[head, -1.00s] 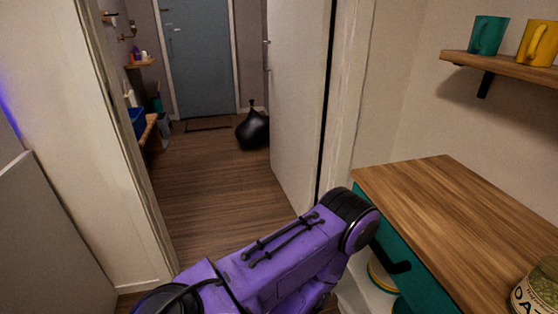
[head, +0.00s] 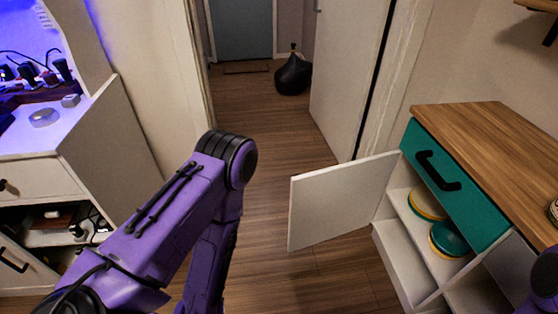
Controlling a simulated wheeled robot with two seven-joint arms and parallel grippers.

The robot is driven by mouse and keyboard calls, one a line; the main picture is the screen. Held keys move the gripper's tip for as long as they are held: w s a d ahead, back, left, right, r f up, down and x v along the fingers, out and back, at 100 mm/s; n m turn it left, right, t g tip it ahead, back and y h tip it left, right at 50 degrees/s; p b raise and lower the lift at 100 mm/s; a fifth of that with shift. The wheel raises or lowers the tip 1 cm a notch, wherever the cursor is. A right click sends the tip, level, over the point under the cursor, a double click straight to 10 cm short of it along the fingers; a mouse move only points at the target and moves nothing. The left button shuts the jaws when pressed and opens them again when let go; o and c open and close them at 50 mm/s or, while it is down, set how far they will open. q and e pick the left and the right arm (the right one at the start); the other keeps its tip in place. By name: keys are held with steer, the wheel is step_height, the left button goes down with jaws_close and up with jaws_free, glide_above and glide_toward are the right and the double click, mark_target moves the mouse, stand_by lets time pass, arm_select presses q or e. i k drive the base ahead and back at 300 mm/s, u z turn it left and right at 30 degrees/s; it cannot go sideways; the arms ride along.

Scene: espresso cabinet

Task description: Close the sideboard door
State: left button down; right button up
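The sideboard (head: 500,136) stands at the right with a wooden top and a teal drawer front with a black handle (head: 437,171). Its white door (head: 343,199) hangs wide open, swung out to the left from the cabinet's far side. The open compartment shows teal and yellow dishes (head: 448,240) on a shelf. My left arm rises from the bottom left, its elbow left of the door and apart from it; its gripper is out of frame. A small part of my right arm shows at the lower right edge; its gripper is out of frame.
A white cabinet (head: 115,150) with cables and small devices stands at the left. A doorway with an open room door (head: 345,70) lies ahead. A black bag (head: 293,75) sits on the hall floor. Wooden floor is clear between the cabinets.

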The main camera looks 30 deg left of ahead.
mark_target(326, 203)
steer(key=u, duration=0.8)
steer(key=i, duration=1.05)
steer(key=z, duration=0.2)
